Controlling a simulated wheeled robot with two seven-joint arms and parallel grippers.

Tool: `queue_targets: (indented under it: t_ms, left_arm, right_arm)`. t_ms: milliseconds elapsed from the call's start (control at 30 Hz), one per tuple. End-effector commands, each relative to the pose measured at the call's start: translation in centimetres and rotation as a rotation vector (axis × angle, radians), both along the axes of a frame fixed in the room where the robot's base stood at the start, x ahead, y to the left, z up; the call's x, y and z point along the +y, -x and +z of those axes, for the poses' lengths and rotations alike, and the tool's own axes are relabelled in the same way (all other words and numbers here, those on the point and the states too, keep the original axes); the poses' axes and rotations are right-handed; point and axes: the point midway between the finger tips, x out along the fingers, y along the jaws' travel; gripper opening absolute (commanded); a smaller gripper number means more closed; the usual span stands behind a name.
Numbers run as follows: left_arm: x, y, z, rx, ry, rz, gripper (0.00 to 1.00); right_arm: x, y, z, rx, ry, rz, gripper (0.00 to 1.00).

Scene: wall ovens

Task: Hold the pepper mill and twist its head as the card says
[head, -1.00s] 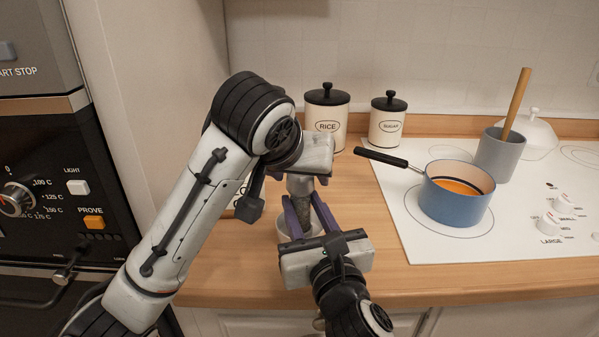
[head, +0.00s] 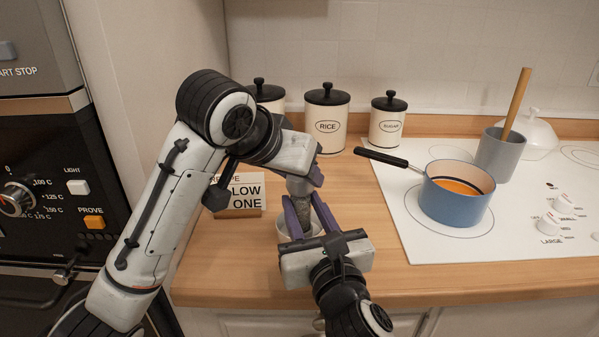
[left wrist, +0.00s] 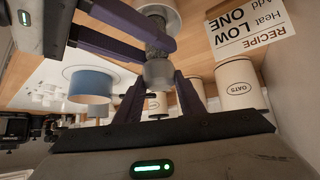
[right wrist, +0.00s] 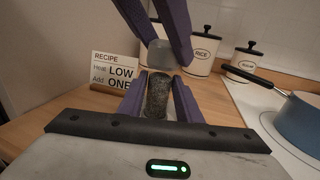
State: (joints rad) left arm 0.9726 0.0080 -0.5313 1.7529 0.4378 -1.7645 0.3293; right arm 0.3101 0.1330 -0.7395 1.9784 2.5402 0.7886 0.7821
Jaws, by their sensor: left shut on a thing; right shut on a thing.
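The pepper mill stands upright, with a dark speckled body (right wrist: 157,97) and a grey head (right wrist: 162,56); the head also shows in the left wrist view (left wrist: 158,74). My right gripper (head: 305,212) is shut on the mill's body. My left gripper (head: 303,182) is shut on the mill's head, its fingers on either side of it. The recipe card (head: 243,193) stands behind and left of the mill, partly hidden by my left arm. In the right wrist view the card (right wrist: 115,72) reads "Heat LOW, Add ONE".
A white bowl (head: 284,230) sits below the mill, mostly hidden. Several lidded canisters, including rice (head: 327,120), line the wall. A blue pot (head: 455,200) with orange contents is on the white hob (head: 420,245), its black handle pointing toward the canisters. The front counter is clear.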

Motion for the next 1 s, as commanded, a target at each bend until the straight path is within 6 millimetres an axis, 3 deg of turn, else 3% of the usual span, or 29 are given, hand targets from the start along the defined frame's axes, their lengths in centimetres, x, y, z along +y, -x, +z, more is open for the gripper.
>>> queue_targets:
  t_ms: [500, 1000]
  left_arm:
    - [0.25, -0.21, -0.04, 0.002, -0.001, -0.398, 0.13]
    - [0.19, -0.18, 0.0, 0.0, 0.001, -0.538, 0.13]
  right_arm:
    - [-0.06, -0.03, -0.07, 0.002, 0.0, -0.001, 0.04]
    - [-0.06, -0.03, -0.07, 0.001, 0.0, -0.001, 0.04]
